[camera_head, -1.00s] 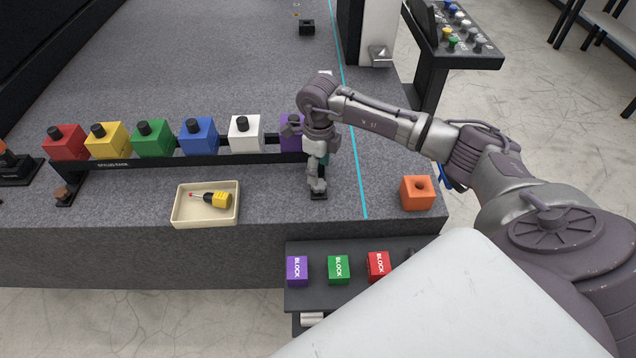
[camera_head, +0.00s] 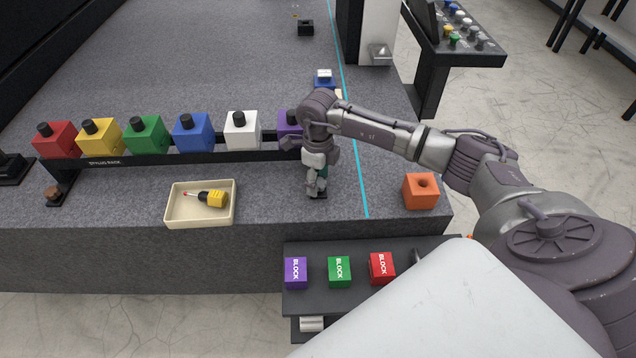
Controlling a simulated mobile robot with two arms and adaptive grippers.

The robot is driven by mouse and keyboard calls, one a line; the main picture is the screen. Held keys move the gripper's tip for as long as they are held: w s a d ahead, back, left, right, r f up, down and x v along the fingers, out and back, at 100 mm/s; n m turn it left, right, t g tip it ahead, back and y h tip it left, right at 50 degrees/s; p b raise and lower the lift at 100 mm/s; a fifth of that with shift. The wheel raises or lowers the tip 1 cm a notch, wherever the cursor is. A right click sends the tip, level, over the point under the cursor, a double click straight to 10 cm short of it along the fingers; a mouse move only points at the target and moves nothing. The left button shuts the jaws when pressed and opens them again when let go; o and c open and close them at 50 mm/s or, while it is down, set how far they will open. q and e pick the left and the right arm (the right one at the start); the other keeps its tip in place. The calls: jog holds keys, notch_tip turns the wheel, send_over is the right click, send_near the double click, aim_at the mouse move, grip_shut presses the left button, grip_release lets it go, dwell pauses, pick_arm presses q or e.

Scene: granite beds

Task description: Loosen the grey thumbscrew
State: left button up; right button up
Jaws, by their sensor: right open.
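My right gripper (camera_head: 317,190) points down at the right end of the black stylus rack (camera_head: 200,158), just above or at a black foot there. Its fingers are small in the view and partly hidden by the wrist. I cannot make out a grey thumbscrew; the gripper and wrist cover the rack's right end. A brown knob (camera_head: 53,192) sits on the foot at the rack's left end. My left gripper is not in view.
Coloured blocks with black knobs, such as the white one (camera_head: 242,130), line the rack. A cream tray (camera_head: 229,214) with a yellow-handled screwdriver (camera_head: 212,198) lies in front. An orange block (camera_head: 420,191) is at right. A shelf (camera_head: 312,302) below holds BLOCK cubes.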

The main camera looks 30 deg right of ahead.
aim_at(318, 182)
notch_tip(318, 182, up, 6)
jog(key=p, duration=0.3)
jog(key=shift+p, duration=0.4)
notch_tip(318, 182, up, 12)
dwell(0.3)
jog(key=shift+f, duration=0.1)
